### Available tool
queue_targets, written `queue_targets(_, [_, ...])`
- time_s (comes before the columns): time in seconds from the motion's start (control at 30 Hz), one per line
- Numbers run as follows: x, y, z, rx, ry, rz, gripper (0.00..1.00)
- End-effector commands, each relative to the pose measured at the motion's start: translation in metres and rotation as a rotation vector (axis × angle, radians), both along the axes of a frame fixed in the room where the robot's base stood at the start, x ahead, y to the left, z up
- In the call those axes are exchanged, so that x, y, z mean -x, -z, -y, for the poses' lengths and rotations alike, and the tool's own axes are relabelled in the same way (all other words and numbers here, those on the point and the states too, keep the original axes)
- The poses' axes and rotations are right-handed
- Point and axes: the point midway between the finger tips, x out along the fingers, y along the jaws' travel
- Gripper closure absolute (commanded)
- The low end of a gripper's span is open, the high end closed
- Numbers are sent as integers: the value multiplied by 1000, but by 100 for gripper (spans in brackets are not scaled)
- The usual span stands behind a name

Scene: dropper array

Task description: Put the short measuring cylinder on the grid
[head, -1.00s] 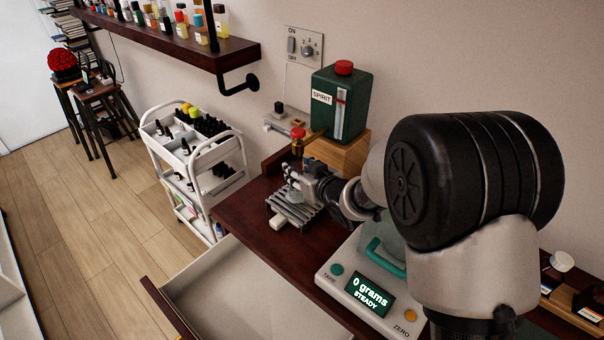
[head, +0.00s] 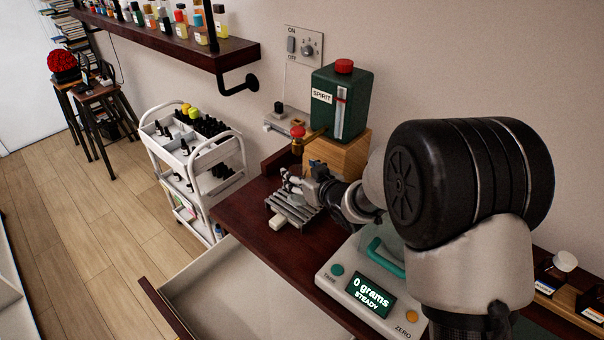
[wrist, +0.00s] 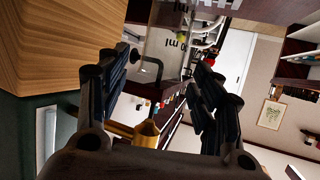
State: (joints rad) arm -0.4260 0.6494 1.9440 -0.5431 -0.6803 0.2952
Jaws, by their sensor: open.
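The short measuring cylinder (wrist: 162,46) is clear with dark "ml" markings. My gripper (head: 289,183) is open at the far end of the bench, just over the metal grid (head: 293,214). In the wrist view my gripper (wrist: 163,82) has its two fingers spread wide to either side of the cylinder, with no contact visible. In the head view the cylinder is too small and hidden to make out, so its exact seat on the grid cannot be told.
A green spirit can (head: 340,103) stands on a wooden block (head: 338,152) behind the grid, its brass tap (head: 309,140) reaching towards my gripper. The scale (head: 358,293) reads 0 grams. An open drawer (head: 235,295) lies in front. A white cart (head: 196,165) stands at left.

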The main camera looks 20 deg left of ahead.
Motion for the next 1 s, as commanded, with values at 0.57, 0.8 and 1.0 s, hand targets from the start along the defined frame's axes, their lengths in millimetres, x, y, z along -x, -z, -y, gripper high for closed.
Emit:
queue_targets(0.57, [31,-25,32,0,2,1,40])
queue_targets(0.8, [63,-43,64,-1,2,1,40])
queue_targets(1.0, [76,-50,77,-1,1,2,40])
